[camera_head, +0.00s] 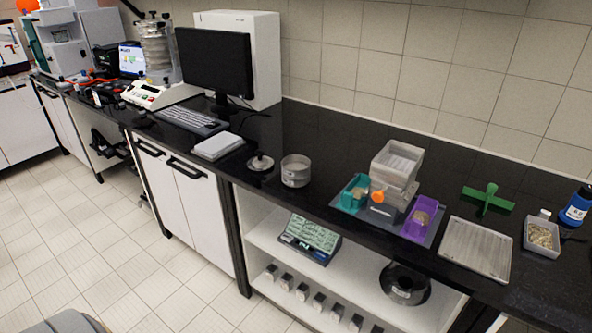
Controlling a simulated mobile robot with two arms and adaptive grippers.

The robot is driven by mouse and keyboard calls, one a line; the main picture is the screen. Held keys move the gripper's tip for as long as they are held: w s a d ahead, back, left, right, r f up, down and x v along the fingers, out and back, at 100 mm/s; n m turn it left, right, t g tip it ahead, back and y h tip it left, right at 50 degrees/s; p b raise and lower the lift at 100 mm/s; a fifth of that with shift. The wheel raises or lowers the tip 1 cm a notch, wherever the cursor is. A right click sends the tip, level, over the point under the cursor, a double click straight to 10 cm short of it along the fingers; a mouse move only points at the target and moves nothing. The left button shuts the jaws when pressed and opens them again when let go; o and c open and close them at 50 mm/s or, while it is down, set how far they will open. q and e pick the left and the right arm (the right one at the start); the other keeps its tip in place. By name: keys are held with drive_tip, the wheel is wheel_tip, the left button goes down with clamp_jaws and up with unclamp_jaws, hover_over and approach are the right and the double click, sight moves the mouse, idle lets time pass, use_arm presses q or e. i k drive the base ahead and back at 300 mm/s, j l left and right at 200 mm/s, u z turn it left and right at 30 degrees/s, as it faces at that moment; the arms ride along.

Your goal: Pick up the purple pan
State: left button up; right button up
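The purple pan (421,219) sits on the black counter at the right, on the grey base of a small shaker device (394,175). It holds some tan grainy material. A teal pan (354,193) with similar material sits on the other side of the same device. Neither of my grippers shows in the head view.
A grey flat tray (475,249) lies right of the purple pan, with a green tool (487,199) behind it. A container of grains (541,237) and a blue bottle (576,207) stand far right. A metal sieve (295,171) and a monitor (214,63) stand left.

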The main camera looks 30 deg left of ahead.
sight(422, 213)
drive_tip(key=i+j+z, duration=0.15)
drive_tip(key=j, duration=0.15)
drive_tip(key=i+j+z, duration=0.2)
drive_tip(key=j, duration=0.15)
drive_tip(key=j+z, duration=0.15)
drive_tip(key=j, duration=0.2)
drive_tip(key=i+j+z, duration=0.2)
drive_tip(key=j, duration=0.15)
